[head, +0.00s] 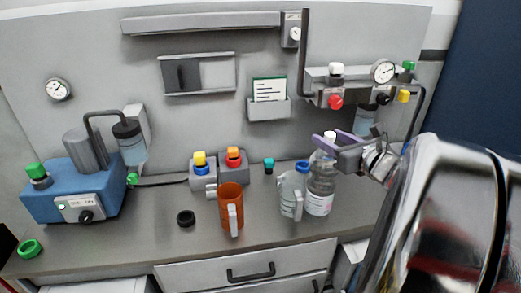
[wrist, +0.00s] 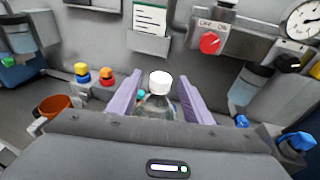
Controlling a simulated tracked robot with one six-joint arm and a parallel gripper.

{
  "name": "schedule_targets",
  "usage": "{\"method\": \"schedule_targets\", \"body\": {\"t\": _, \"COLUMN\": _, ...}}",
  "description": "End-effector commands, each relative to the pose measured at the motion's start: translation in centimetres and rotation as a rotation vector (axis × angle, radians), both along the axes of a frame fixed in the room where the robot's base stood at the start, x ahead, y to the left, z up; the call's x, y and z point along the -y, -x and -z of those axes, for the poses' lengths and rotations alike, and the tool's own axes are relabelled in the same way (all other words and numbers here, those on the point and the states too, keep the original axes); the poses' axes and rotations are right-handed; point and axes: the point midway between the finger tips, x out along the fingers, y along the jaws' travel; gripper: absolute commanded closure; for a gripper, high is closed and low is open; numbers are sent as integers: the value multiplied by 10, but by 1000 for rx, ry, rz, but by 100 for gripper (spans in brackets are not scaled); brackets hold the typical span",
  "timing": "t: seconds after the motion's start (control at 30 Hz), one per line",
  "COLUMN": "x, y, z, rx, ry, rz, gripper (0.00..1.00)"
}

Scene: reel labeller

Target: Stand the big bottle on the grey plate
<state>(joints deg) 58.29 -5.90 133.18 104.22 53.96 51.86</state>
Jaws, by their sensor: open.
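The big bottle (head: 320,186) is clear, with a white cap and a white label. It stands upright on the grey worktop, right of a jug. My gripper (head: 336,143) is open at the bottle's upper part, below the cap. In the wrist view the white cap (wrist: 160,82) shows between the two purple fingers of my gripper (wrist: 160,90), with a gap on each side. The bottle's lower part is hidden there by the gripper body. I cannot make out a separate grey plate in either view.
A clear jug with a blue lid (head: 293,192) stands close left of the bottle. A panel with a red knob (head: 335,102) hangs behind. The worktop front between mug and jug is clear.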

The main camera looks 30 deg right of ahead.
Motion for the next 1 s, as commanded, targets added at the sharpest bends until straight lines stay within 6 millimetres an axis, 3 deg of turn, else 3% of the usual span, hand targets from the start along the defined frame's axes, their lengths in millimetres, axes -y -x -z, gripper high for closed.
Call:
{"method": "schedule_targets", "body": {"t": 0.63, "x": 1, "y": -6, "z": 2, "rx": 0, "ry": -1, "rz": 1, "gripper": 54}}
{"method": "schedule_targets", "body": {"t": 1.0, "x": 0, "y": -7, "z": 2, "rx": 0, "ry": -1, "rz": 0, "gripper": 80}}
